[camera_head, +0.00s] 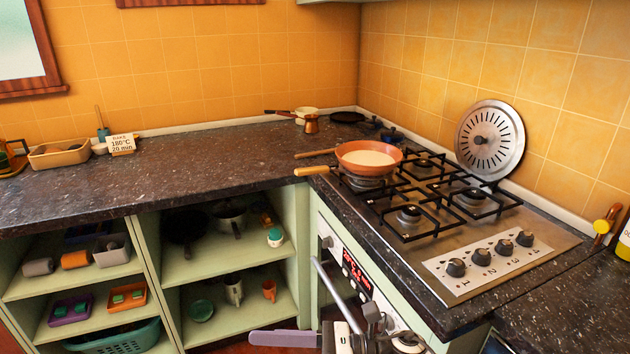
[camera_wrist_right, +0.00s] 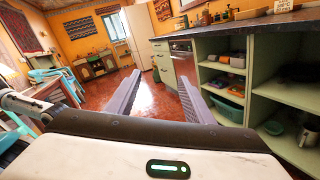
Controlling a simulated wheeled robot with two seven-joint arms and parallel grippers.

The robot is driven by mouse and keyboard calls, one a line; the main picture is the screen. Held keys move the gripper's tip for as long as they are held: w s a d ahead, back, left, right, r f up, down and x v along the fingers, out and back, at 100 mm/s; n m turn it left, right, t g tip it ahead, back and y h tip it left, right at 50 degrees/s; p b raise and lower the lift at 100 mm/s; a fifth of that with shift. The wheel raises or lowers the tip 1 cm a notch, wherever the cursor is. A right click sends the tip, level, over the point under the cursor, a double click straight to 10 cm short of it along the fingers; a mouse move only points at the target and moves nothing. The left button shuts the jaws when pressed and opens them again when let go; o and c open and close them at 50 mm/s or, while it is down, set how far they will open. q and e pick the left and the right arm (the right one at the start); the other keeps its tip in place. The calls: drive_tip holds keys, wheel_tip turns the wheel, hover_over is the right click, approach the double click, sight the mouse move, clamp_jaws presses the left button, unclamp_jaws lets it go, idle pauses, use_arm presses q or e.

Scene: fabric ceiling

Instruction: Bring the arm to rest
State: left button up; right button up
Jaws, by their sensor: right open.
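My right gripper (camera_head: 262,338) shows at the bottom of the head view, pointing left in front of the shelves, with one flat purple finger visible. In the right wrist view my right gripper (camera_wrist_right: 159,76) has its two purple fingers wide apart. Nothing is between them, and red floor shows through the gap. My left gripper is in neither view.
The dark counter (camera_head: 215,155) runs above open green shelves (camera_head: 225,262) holding mugs and containers. At right is the gas hob (camera_head: 440,205) with an orange pan (camera_head: 369,157). In the wrist view, open red floor (camera_wrist_right: 157,99) lies beyond the fingers, with blue chairs (camera_wrist_right: 60,82) at left.

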drive_tip(key=d+f+m+t+h, duration=0.45)
drive_tip(key=d+m+t, duration=0.2)
drive_tip(key=m, duration=0.95)
drive_tip(key=d+f+m+t+h, duration=0.45)
drive_tip(key=m+t, duration=0.35)
drive_tip(key=m, duration=0.7)
drive_tip(key=s+d+f+m+g+h, duration=0.6)
drive_tip(key=s+d+f+m, duration=0.8)
drive_tip(key=s+m, duration=0.2)
drive_tip(key=shift+s+d+f+h, duration=0.15)
drive_tip(key=shift+s+f+h, duration=0.2)
drive_tip(key=shift+s, duration=0.55)
drive_tip(key=shift+r, duration=0.1)
clamp_jaws()
drive_tip(key=shift+w, duration=0.1)
